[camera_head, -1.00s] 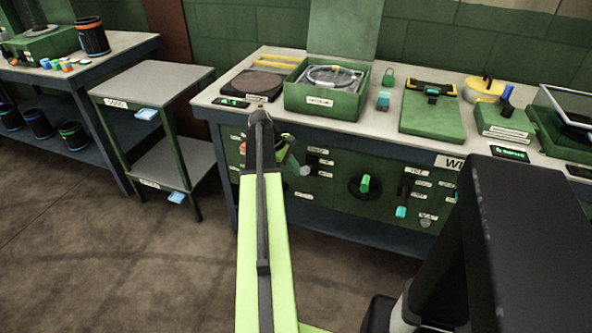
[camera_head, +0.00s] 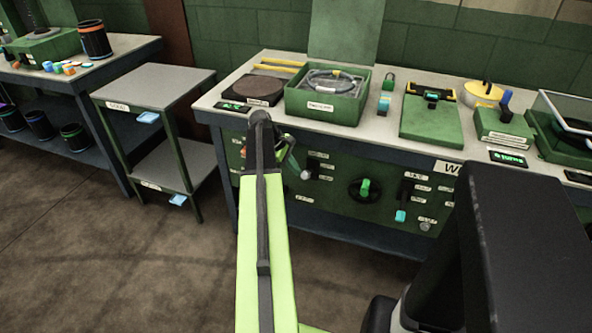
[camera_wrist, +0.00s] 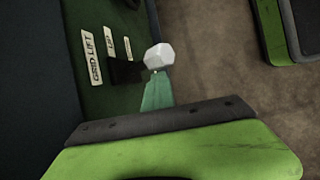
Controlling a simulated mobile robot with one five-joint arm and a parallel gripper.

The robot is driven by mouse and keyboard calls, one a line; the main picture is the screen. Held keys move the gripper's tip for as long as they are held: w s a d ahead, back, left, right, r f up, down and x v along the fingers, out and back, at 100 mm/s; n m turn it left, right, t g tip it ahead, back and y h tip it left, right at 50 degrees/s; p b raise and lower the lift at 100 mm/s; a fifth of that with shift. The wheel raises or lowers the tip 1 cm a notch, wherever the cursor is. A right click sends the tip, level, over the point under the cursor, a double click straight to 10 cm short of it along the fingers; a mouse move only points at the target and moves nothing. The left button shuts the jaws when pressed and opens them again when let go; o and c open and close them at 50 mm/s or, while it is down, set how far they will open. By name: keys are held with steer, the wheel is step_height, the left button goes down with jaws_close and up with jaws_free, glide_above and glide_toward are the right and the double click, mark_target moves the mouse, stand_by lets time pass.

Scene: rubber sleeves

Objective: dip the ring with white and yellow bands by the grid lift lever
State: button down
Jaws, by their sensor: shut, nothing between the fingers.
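The grid lift lever shows in the wrist view as a pale faceted knob (camera_wrist: 158,57) on a dark stem, beside the label GRID LIFT (camera_wrist: 93,56). In the head view its pale knob (camera_head: 305,175) stands out from the green front panel of the bench. My gripper (camera_wrist: 157,92) shows green fingertips close together, empty, right by the knob; I cannot tell whether they touch it. In the head view my gripper (camera_head: 290,157) is partly hidden behind my arm. An open green box (camera_head: 325,108) on the bench holds a greyish ring-shaped thing; white and yellow bands cannot be made out.
The panel also carries a round dial (camera_head: 365,189) and a slider with a teal end (camera_head: 401,215). A two-shelf stand (camera_head: 155,84) is left of the bench. A table (camera_head: 128,50) with dark banded cylinders is farther left. The floor in front is clear.

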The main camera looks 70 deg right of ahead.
steer(key=p+v, duration=1.5)
steer(key=v, duration=0.2)
steer(key=shift+r, duration=0.2)
steer(key=shift+a, duration=0.15)
